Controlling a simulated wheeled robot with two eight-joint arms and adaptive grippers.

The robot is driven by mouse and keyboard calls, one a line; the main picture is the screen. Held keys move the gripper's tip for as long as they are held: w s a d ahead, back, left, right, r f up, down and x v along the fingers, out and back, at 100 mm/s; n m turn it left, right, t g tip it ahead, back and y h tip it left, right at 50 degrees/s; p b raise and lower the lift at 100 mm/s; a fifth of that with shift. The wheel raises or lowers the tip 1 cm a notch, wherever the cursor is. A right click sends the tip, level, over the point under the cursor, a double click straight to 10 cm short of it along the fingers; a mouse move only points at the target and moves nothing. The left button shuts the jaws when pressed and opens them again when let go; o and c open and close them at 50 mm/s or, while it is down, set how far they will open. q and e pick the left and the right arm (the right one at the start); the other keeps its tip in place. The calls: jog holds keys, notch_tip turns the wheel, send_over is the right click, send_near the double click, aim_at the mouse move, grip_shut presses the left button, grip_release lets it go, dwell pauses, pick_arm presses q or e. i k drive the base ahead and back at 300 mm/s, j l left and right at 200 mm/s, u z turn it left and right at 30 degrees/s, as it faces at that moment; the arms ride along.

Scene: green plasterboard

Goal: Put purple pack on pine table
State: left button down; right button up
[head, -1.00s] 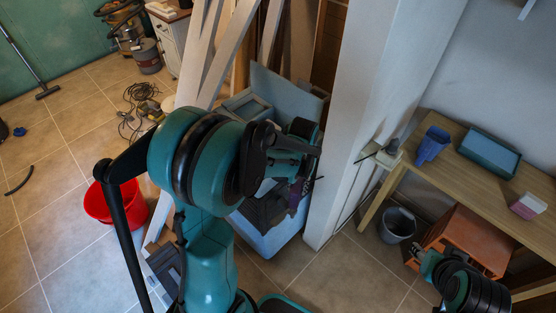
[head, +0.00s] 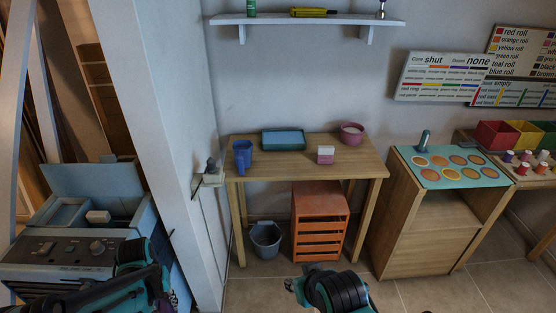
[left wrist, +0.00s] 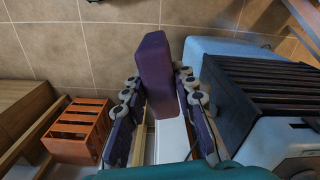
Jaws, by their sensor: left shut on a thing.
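The purple pack (left wrist: 154,65) stands out between the fingers of my left gripper (left wrist: 158,88) in the left wrist view, gripped from both sides. In the head view my left gripper (head: 168,290) is low at the left, mostly hidden behind its own arm, in front of the blue and grey machine. The pine table (head: 270,168) stands against the wall in the middle of the head view, to the right of the gripper and past a white post.
On the table are a blue jug (head: 242,157), a teal tray (head: 283,140), a pink-and-white box (head: 325,155) and a pink pot (head: 352,134). Its front middle is bare. The white post (head: 150,130) stands between machine and table. An orange crate (head: 320,205) and grey bucket (head: 265,240) are below.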

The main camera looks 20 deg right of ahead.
aim_at(283, 162)
jog(key=z, duration=1.65)
jog(key=i+j+z, duration=0.3)
jog(key=i+j, duration=0.2)
jog(key=j, duration=0.2)
jog(key=i+j+z, duration=0.15)
jog(key=j, duration=0.25)
jog(key=i+j+z, duration=0.15)
jog(key=j, duration=0.25)
jog(key=i+j, duration=0.25)
jog(key=j, duration=0.2)
jog(key=i+j, duration=0.25)
jog(key=j, duration=0.15)
